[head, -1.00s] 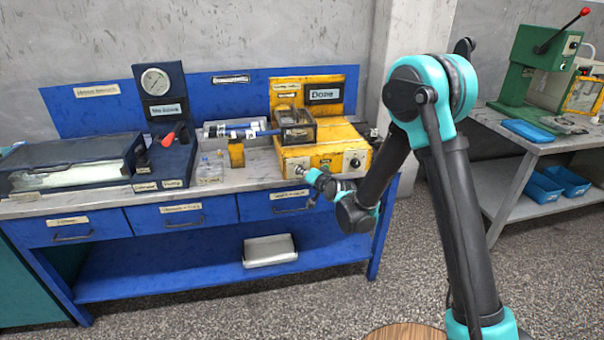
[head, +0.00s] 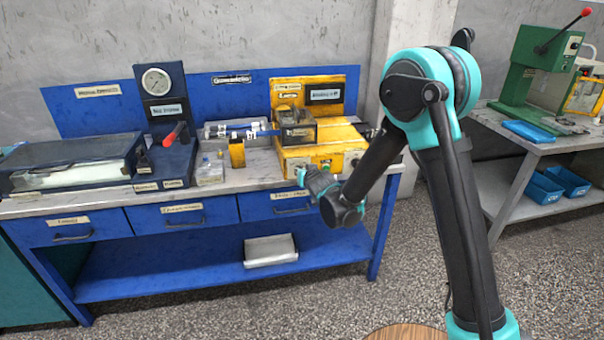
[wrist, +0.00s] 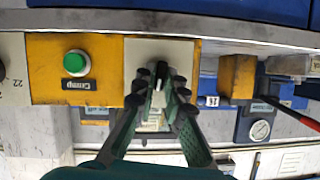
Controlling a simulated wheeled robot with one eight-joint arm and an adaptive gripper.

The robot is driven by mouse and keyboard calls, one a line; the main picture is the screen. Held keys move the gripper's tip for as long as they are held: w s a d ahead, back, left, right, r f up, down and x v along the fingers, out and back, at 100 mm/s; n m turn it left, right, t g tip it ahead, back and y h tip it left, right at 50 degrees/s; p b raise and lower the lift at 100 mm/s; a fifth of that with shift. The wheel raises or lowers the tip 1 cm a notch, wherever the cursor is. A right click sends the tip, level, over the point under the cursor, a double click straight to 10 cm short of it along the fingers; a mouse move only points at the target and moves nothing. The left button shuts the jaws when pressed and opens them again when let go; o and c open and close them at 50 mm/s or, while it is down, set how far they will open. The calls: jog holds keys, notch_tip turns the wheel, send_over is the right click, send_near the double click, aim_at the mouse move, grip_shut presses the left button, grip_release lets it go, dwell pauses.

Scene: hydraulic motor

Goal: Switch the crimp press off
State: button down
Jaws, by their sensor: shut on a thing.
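The crimp press (head: 323,158) is a yellow box on the blue bench, with a dark-framed housing on top. In the wrist view its yellow front (wrist: 50,65) appears upside down, with a green button (wrist: 75,62) above a label that seems to read "Crimp". Beside the button is a pale plate with a dark switch knob (wrist: 160,72). My gripper (wrist: 158,84) has its fingers closed around this knob. In the head view my gripper (head: 303,177) is at the press's lower left front, and my wrist hides the knob. The switch's setting cannot be read.
A blue gauge stand (head: 163,125) with a red-handled lever stands left of the press. A small yellow block (head: 237,153) and clear bottles are nearby on the bench. Blue drawers (head: 183,217) lie below the bench edge. A second table with a green press (head: 540,70) is at right.

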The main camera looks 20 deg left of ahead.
jog(key=n+t+h, duration=0.1)
jog(key=n, duration=0.1)
jog(key=n+t+h, duration=0.1)
jog(key=n, duration=0.1)
jog(key=n+t+h, duration=0.1)
jog(key=n, duration=0.2)
jog(key=shift+s+a+f+h, duration=0.2)
jog(key=shift+a+h, duration=0.1)
jog(key=shift+h, duration=0.1)
jog(key=shift+n, duration=0.3)
dwell(0.4)
jog(key=c, duration=1.6)
grip_release()
jog(key=shift+r, duration=0.1)
jog(key=v, duration=1.2)
jog(key=shift+a, duration=0.1)
